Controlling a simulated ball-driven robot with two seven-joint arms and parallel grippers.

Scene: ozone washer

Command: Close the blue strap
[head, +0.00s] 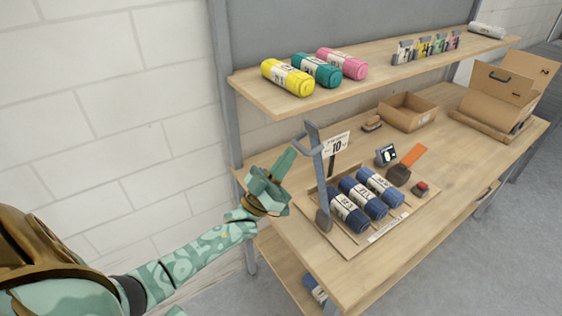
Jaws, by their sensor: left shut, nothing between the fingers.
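The blue strap (318,160) appears as a grey-blue bar standing up and tilted, with a looped handle near its top. Its lower end is at a dark rounded base (323,221) at the left of a wooden tray (352,247). Three blue rolls (366,198) with white labels lie in the tray, and the strap is not lying over them. My left gripper (285,162) is shut and empty, just left of the strap and its handle. I cannot tell whether it touches the strap. My right gripper is not in view.
A sign reading 10 (336,145) stands behind the tray. An orange flap (413,155), a small dark display (386,155) and a red button (421,187) are to the right. An open cardboard box (408,111) is behind. A shelf (270,100) with coloured rolls hangs above.

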